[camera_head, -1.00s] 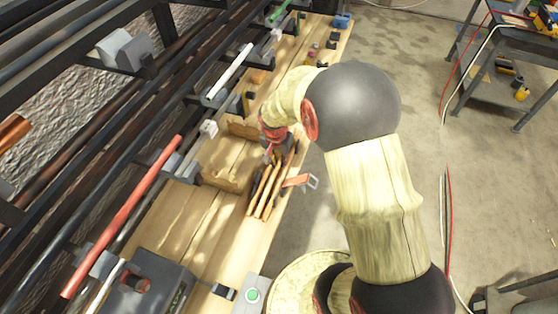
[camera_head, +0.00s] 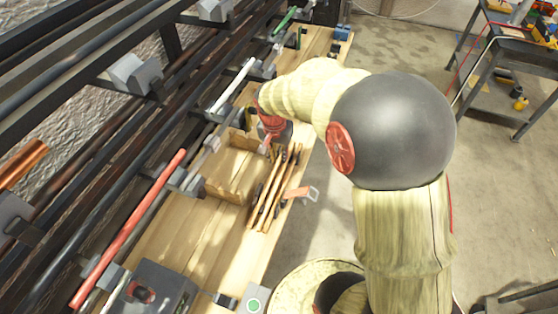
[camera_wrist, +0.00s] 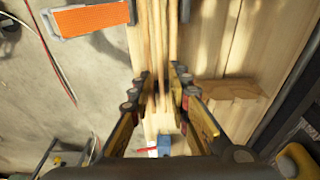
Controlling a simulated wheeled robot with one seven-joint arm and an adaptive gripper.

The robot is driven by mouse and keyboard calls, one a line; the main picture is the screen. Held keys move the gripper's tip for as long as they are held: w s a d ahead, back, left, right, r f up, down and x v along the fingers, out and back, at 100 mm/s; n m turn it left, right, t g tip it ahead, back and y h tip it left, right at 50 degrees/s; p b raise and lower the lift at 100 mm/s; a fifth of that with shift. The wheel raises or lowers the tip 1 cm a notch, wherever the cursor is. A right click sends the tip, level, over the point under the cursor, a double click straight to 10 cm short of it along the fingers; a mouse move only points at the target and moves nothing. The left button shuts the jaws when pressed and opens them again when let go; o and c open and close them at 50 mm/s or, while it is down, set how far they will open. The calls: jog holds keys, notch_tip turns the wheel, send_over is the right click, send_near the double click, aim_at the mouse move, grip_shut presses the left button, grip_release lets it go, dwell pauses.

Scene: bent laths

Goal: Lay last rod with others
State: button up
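Several thin bent wooden laths (camera_head: 272,195) lie side by side, lengthwise, near the right edge of the wooden bench. They also show in the wrist view (camera_wrist: 158,35), running from the top edge down between my fingers. My gripper (camera_head: 275,138) is over the far ends of the laths, partly hidden by my wrist. In the wrist view my gripper's fingertips (camera_wrist: 162,80) stand apart on either side of lath ends, with a gap wider than one lath. Contact with any lath cannot be made out.
A rack with a red rod (camera_head: 130,228) and a white rod (camera_head: 232,85) runs along the left. The near bench surface is partly clear.

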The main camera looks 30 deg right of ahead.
jog(key=s+a+r+n+t, duration=0.1)
jog(key=s+a+r+n, duration=0.15)
jog(key=r, duration=0.45)
jog(key=s+a+r+n+t, duration=0.1)
jog(key=s+a+r+n, duration=0.1)
jog(key=s+a+r, duration=0.35)
jog(key=s+a+r+n+t, duration=0.1)
jog(key=s+a+r+n, duration=0.1)
jog(key=s, duration=0.3)
jog(key=s+a+r+n+t+y, duration=0.1)
jog(key=s+a+r+n, duration=0.1)
jog(key=s+r+n, duration=0.2)
jog(key=shift+s+a+r, duration=0.4)
jog(key=shift+s+r, duration=0.2)
jog(key=shift+s, duration=0.3)
notch_tip(320, 180, down, 4)
jog(key=b, duration=0.4)
jog(key=shift+f, duration=0.15)
